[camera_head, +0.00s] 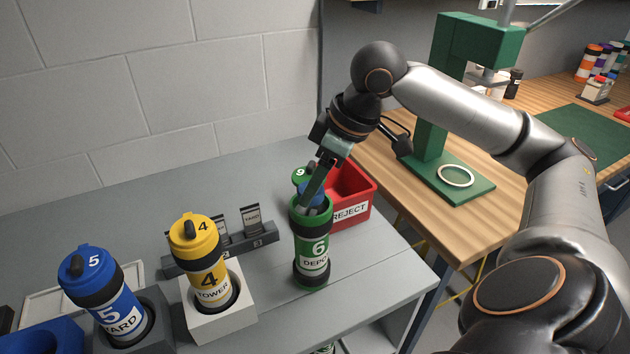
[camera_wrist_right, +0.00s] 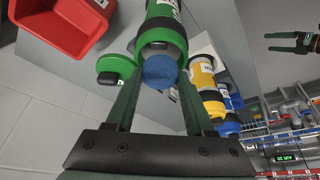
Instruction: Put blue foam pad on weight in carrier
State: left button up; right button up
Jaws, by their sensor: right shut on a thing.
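The green carrier (camera_head: 311,245), marked 6 DEPOT, stands upright on the grey table with its top open. Its green lid (camera_head: 301,176) is swung aside at the mouth. My right gripper (camera_head: 312,198) points down at the mouth and is shut on the blue foam pad (camera_head: 312,188). In the right wrist view the round blue pad (camera_wrist_right: 160,71) sits between the fingertips, at the open end of the green carrier (camera_wrist_right: 163,42). I cannot make out the weight inside. My left gripper (camera_wrist_right: 288,42) shows small at the right wrist view's upper right, fingers apart and empty.
A red REJECT bin (camera_head: 352,200) stands right behind the green carrier. The yellow carrier 4 (camera_head: 199,260) and blue carrier 5 (camera_head: 98,285) stand in holders to the left. A dark card rack (camera_head: 240,248) lies between. A green press (camera_head: 432,140) stands on the wooden bench.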

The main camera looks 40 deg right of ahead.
jog(key=shift+f, duration=0.15)
jog(key=shift+f, duration=0.3)
dwell(0.4)
jog(key=o, duration=1.4)
jog(key=p+v, duration=0.2)
jog(key=v, duration=1)
jog(key=shift+s+r, duration=0.1)
jog(key=shift+r, duration=0.2)
